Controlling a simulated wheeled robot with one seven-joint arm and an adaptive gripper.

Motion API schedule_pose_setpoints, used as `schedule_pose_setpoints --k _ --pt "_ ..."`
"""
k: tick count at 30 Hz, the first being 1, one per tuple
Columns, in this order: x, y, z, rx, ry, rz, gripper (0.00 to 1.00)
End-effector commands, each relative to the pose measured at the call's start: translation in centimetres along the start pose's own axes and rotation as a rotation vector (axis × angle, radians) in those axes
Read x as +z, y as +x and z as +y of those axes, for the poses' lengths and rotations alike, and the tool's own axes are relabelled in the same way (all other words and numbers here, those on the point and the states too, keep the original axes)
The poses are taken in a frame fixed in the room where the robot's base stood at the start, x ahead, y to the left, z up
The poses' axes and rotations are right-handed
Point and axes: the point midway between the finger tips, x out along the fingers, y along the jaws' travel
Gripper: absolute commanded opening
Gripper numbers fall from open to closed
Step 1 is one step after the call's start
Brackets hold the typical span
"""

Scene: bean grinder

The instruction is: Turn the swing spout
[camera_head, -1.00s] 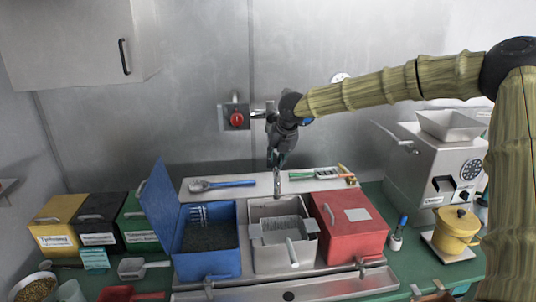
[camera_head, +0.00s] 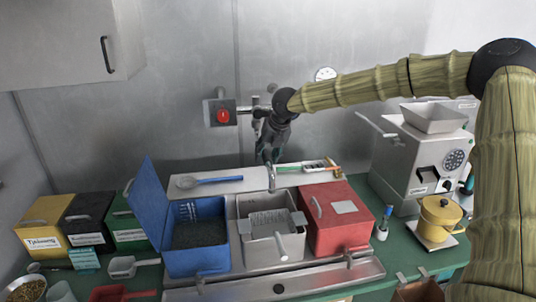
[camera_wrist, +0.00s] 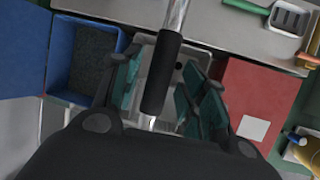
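The swing spout is a metal pipe with a black sleeve (camera_wrist: 163,72), reaching out from the wall tap. In the head view its lower end (camera_head: 271,180) hangs above the rear of the grey sink basin (camera_head: 243,236). My gripper (camera_head: 267,156) is at the spout and hides much of it. In the wrist view the teal fingers of my gripper (camera_wrist: 164,88) stand on both sides of the black sleeve.
A red tap knob (camera_head: 222,116) is on the wall left of my gripper. An open blue bin (camera_head: 196,262) and a closed red box (camera_head: 345,232) flank the basin. A blue-handled spoon (camera_head: 215,181) lies on the rear ledge. A grinder (camera_head: 400,165) stands at right.

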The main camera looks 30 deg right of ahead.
Motion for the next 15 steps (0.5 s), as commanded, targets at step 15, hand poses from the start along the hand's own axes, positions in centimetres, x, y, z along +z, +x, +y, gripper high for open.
schedule_pose_setpoints --k 15 --pt "0.1 -2.5 0.0 0.002 0.0 -0.002 0.43"
